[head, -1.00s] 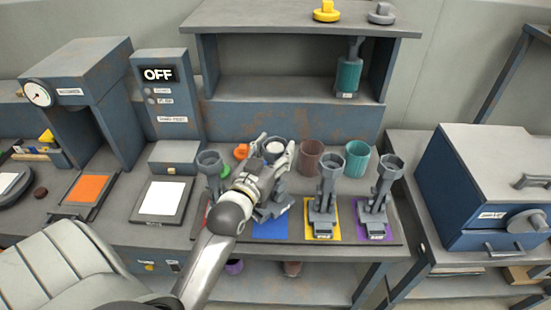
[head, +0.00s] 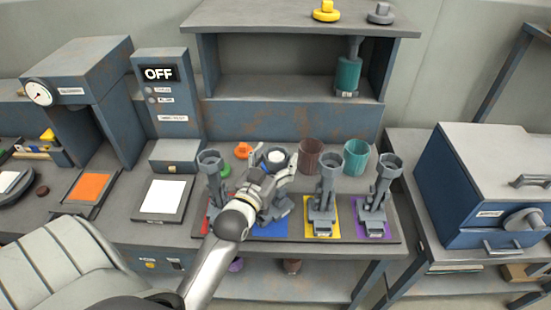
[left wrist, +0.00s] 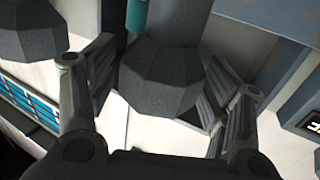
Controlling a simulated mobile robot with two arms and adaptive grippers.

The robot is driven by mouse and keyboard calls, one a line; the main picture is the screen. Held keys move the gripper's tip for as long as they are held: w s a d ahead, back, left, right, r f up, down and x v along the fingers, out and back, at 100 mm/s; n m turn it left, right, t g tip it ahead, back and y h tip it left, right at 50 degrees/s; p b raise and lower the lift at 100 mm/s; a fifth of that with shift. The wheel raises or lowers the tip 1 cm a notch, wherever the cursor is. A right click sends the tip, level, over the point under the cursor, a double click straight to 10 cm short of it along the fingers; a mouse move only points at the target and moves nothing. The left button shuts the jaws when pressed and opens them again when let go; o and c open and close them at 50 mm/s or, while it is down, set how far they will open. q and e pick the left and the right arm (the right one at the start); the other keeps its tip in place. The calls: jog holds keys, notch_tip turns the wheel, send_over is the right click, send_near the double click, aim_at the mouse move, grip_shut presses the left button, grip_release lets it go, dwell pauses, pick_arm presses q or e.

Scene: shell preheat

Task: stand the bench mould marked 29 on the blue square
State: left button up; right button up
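A grey bench mould (head: 273,211) with a faceted cup on top stands over the blue square (head: 268,230). It looks upright; whether its base rests flat is partly hidden by my arm. The cup looks pale inside. My left gripper (head: 271,172) is at this mould, its fingers spread on either side of the upper part. In the left wrist view the dark faceted cup (left wrist: 160,78) sits between the fingers (left wrist: 160,90), with narrow gaps showing at both sides. I cannot read the mould's number. My right gripper is not in view.
Similar moulds stand close by on the red mat at left, the yellow square (head: 331,232) and the purple square (head: 386,229). A brown cup (head: 311,156) and a teal cup (head: 356,158) stand behind. A shelf (head: 280,88) rises at the back.

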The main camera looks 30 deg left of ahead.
pick_arm(q)
jog(key=shift+r, duration=0.15)
jog(key=shift+s, duration=0.2)
jog(key=s+d+b, duration=0.1)
jog(key=s+b, duration=0.1)
jog(key=s, duration=0.9)
jog(key=shift+s+d+b, duration=0.25)
jog(key=shift+d+b, duration=0.15)
